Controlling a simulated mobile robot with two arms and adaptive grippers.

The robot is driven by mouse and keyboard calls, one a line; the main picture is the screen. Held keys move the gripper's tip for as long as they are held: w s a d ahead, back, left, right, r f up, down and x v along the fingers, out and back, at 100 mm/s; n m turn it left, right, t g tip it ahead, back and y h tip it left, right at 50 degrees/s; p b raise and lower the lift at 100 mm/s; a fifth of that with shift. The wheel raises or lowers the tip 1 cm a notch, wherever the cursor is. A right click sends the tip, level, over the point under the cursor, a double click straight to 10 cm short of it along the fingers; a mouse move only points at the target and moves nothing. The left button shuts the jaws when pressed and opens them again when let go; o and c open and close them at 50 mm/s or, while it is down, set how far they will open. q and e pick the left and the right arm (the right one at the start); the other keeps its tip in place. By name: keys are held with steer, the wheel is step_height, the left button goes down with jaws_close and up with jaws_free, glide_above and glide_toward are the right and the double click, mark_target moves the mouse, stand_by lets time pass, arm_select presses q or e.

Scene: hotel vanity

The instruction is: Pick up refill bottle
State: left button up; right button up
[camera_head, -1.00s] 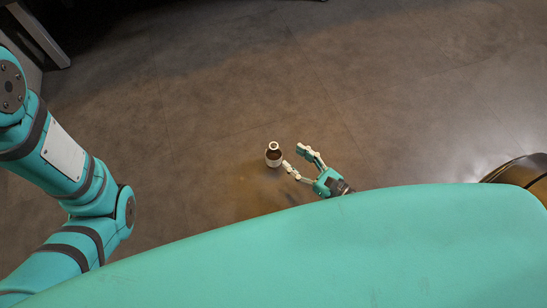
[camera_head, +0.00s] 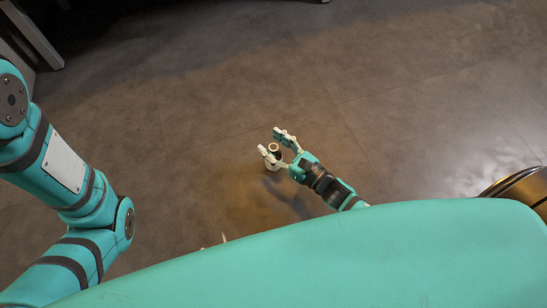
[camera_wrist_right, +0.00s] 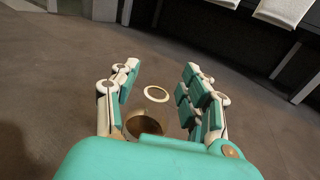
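The refill bottle (camera_head: 273,155) is a small dark brown bottle with a pale ring at its top and a light lower part. It stands upright on the floor. My right gripper (camera_head: 271,141) is open, with its two fingers on either side of the bottle. In the right wrist view the bottle (camera_wrist_right: 147,121) shows between the spread fingers (camera_wrist_right: 158,84), with its lower part hidden by my gripper's palm. A gap shows between the bottle and each finger there. My left arm is at the left of the head view, but its gripper is not in view.
The brown tiled floor (camera_head: 400,110) around the bottle is clear. Dark furniture with a pale leg (camera_head: 36,38) stands at the top left. In the right wrist view, white towels (camera_wrist_right: 283,12) hang at the top right and a grey leg (camera_wrist_right: 288,62) stands nearby.

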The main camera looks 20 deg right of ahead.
jaws_close()
stand_by(0.3)
stand_by(0.5)
